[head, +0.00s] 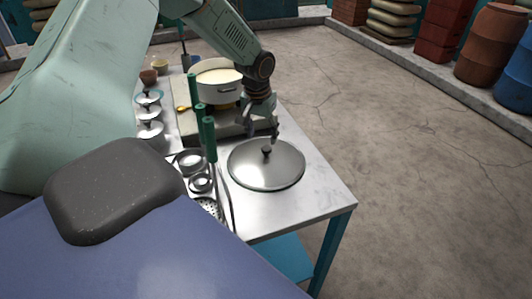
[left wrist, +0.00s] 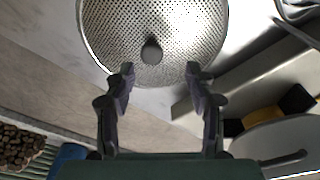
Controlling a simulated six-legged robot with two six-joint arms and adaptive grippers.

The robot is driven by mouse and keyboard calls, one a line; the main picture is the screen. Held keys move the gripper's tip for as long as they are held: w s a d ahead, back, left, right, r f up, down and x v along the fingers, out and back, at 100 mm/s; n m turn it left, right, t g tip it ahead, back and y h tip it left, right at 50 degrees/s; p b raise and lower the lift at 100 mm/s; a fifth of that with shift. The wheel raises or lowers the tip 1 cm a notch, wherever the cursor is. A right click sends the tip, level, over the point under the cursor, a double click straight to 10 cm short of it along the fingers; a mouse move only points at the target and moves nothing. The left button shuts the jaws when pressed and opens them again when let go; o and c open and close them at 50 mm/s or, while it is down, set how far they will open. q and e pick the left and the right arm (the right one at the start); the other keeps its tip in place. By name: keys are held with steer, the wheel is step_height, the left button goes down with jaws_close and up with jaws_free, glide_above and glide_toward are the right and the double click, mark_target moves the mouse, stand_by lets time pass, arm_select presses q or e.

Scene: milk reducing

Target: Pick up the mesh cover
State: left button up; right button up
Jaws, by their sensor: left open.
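The round mesh cover (head: 283,174) lies flat on the metal table, with a dark knob (head: 266,149) at its middle. In the left wrist view the perforated cover (left wrist: 185,28) fills the top, and its dark knob (left wrist: 151,52) shows just beyond the fingertips, slightly left of centre. My left gripper (head: 265,136) is at the cover's far edge in the head view, a little above it. In the left wrist view this gripper (left wrist: 160,72) is open, with nothing between its fingers. I cannot tell whether it touches the cover. My right gripper is not in view.
A white pot (head: 217,88) of pale liquid stands on a stove behind the gripper. Green-handled utensils (head: 209,138) and small metal bowls (head: 190,161) are left of the cover. The table's front right corner (head: 325,200) is clear. Barrels (head: 492,45) stand far off right.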

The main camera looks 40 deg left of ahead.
mark_target(266, 148)
arm_select(q)
steer(key=f, duration=0.1)
steer(key=d+f, duration=0.1)
steer(key=f+b, duration=0.1)
steer(key=f, duration=0.1)
steer(key=shift+w+d, duration=0.15)
steer(key=shift+d, duration=0.1)
steer(key=shift+w+a+f, duration=0.3)
steer(key=shift+a+f, duration=0.1)
steer(key=shift+f, duration=0.25)
steer(key=shift+s+d+r, duration=0.15)
steer(key=shift+d+r, duration=0.1)
steer(key=shift+d, duration=0.05)
steer(key=c, duration=0.4)
steer(key=shift+a+f, duration=0.1)
steer(key=shift+a, duration=0.05)
steer(key=c, duration=0.5)
jaws_close()
